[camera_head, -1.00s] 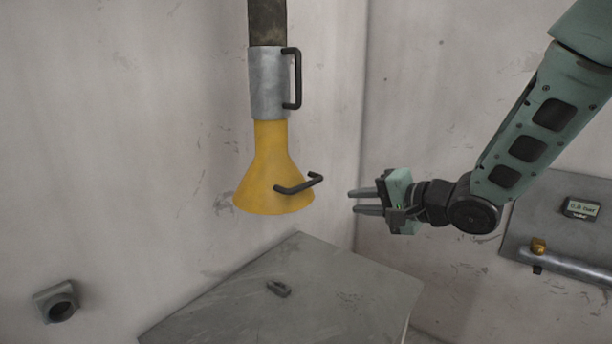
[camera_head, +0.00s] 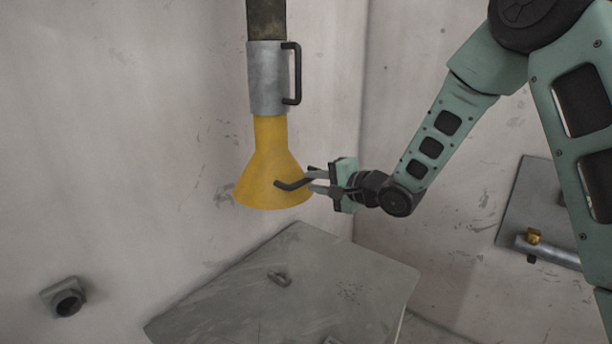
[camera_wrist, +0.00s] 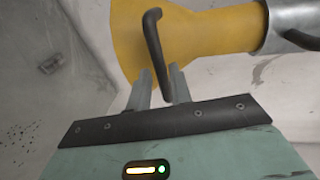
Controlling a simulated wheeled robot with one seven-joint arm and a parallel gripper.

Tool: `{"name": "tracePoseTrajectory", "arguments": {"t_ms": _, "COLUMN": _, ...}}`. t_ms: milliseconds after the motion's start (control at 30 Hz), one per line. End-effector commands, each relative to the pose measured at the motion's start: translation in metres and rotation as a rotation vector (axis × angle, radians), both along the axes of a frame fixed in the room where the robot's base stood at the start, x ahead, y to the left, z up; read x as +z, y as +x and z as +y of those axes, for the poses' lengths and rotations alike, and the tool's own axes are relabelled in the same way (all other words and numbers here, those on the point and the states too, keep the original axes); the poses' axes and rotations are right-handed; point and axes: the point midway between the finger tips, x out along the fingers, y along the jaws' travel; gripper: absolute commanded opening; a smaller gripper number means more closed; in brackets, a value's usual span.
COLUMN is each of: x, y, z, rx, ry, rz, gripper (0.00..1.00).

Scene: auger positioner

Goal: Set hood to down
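The yellow cone-shaped hood (camera_head: 265,178) hangs below a grey metal sleeve (camera_head: 266,78) on a dark vertical pipe. A black bent handle (camera_head: 292,184) sticks out from the hood's lower right side. My gripper (camera_head: 312,180) is at this handle, coming from the right. In the wrist view, the hood (camera_wrist: 190,35) lies behind the black handle (camera_wrist: 154,45), and the handle's bar runs down between the two fingers of my gripper (camera_wrist: 160,88). The fingers look apart, with a gap beside the bar; a firm grip does not show.
A second black handle (camera_head: 297,75) is on the grey sleeve. Below stands a grey box top (camera_head: 330,285) with a small handle (camera_head: 278,278). A pipe stub (camera_head: 64,297) is on the left wall, and a panel with a pipe (camera_head: 545,250) is at right.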

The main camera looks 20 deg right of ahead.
Motion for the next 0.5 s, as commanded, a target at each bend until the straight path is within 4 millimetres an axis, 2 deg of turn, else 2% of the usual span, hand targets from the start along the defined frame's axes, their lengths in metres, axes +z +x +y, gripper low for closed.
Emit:
{"name": "tracePoseTrajectory", "arguments": {"t_ms": 200, "x": -0.005, "y": 0.024, "z": 0.015, "rx": 0.001, "ry": 0.0, "rz": 0.0, "gripper": 0.21}}
{"name": "tracePoseTrajectory", "arguments": {"t_ms": 500, "x": -0.008, "y": 0.03, "z": 0.019, "rx": 0.0, "ry": -0.001, "rz": -0.001, "gripper": 0.21}}
